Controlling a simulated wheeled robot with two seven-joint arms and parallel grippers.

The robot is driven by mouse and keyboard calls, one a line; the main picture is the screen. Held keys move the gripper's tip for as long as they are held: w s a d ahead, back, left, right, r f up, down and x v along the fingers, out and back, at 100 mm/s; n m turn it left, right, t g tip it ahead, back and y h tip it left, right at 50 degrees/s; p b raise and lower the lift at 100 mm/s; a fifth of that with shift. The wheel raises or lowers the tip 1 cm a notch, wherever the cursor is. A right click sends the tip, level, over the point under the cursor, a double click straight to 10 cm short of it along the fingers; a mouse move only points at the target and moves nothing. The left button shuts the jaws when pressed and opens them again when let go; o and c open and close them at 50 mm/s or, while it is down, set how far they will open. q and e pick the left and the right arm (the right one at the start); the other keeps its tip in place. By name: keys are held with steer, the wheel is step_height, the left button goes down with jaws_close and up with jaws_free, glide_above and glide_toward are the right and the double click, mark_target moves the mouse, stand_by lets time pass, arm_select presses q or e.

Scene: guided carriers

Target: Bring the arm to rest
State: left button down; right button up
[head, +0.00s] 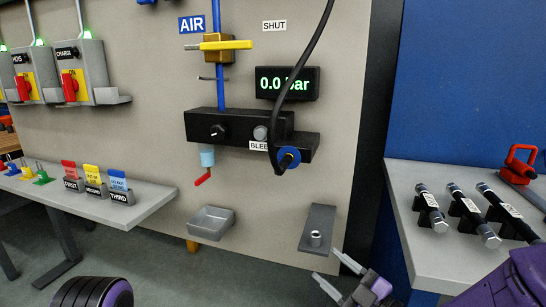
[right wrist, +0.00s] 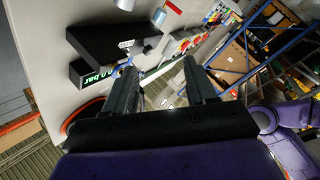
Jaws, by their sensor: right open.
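My right gripper (head: 336,272) shows at the bottom of the head view, right of centre, its two fingers apart and pointing up and left. It is below the small grey wall bracket (head: 318,228) and apart from it. In the right wrist view the two dark fingers (right wrist: 160,85) are spread with nothing held between them. My right arm's purple links (head: 500,285) come in from the lower right, in front of the right-hand bench. A dark and purple part of mine shows at the bottom left. My left gripper is out of view.
The wall panel carries a black air block (head: 240,128), a yellow valve handle (head: 226,45), a display (head: 287,83) reading 0.0 bar and a hanging black hose (head: 305,65). A grey tray (head: 211,223) sits lower. The right bench (head: 420,178) holds dark cylindrical tools; the left shelf (head: 140,205) holds tags.

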steer(key=s+d+f+m+g+h+p, duration=0.1)
steer(key=s+d+f+m+h, duration=0.2)
steer(key=f+m, duration=0.35)
steer(key=s+d+f+m+g+h+p, duration=0.1)
steer(key=s+d+f+m+g+h, duration=0.2)
steer(key=f, duration=0.6)
steer(key=s+d+f+m+h+p, duration=0.1)
steer(key=s+d+f+m+h, duration=0.2)
steer(key=f, duration=0.4)
steer(key=s+d+f+m+g+h, duration=0.3)
steer(key=s+d+f+m+g, duration=0.1)
steer(key=s, duration=0.6)
steer(key=s+d+f+m+g+h+p, duration=0.1)
steer(key=s+d+f+m+g+h, duration=0.2)
steer(key=s+f+m, duration=0.3)
steer(key=s+d+h, duration=0.1)
steer(key=s, duration=0.3)
steer(key=shift+s+d+f+g, duration=0.15)
steer(key=shift+d+f+g, duration=0.05)
steer(key=shift+d+g, duration=0.2)
